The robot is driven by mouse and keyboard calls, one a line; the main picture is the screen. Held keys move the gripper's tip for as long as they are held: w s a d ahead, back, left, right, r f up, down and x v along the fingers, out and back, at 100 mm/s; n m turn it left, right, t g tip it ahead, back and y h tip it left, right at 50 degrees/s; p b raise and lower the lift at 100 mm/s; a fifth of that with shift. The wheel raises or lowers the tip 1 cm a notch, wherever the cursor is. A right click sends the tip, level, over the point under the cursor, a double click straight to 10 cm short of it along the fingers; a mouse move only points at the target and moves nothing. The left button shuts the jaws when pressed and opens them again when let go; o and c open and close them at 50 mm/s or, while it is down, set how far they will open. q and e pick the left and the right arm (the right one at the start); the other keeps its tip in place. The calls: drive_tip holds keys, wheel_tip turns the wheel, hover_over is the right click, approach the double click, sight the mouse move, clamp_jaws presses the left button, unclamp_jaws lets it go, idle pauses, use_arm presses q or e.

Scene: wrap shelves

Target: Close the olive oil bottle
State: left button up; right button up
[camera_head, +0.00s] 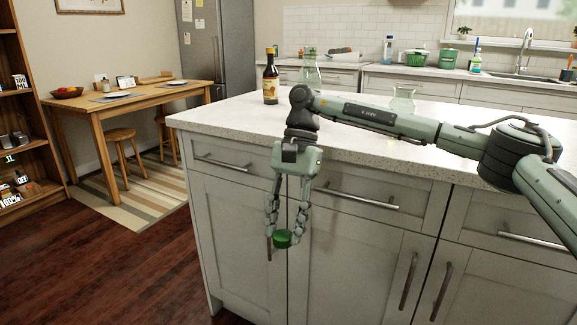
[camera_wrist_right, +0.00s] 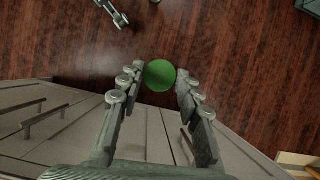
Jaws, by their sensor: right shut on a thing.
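My right gripper (camera_head: 286,232) hangs fingers down in front of the island's drawers, below the countertop. It is shut on a round green cap (camera_head: 283,239), which also shows between the fingertips in the right wrist view (camera_wrist_right: 160,76). A pale green clear glass bottle (camera_head: 309,70) stands upright on the counter behind my right arm, with no cap visible on its neck; its lower part is hidden. It looks like the olive oil bottle, but no label shows.
The island countertop (camera_head: 235,118) also holds a dark labelled bottle (camera_head: 270,82) left of the glass one and a clear glass vessel (camera_head: 403,100) behind my forearm. Metal drawer handles (camera_head: 362,197) are close to my right gripper. The counter's left end is clear.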

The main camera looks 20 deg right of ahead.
drive_tip(key=s+f+n+g+h, duration=0.1)
drive_tip(key=s+f+n+h, duration=0.2)
drive_tip(key=s+f+n, duration=0.3)
wheel_tip(320, 180, down, 2)
drive_tip(key=n, duration=0.3)
drive_tip(key=shift+s+f, duration=0.2)
drive_tip(key=shift+s, duration=0.2)
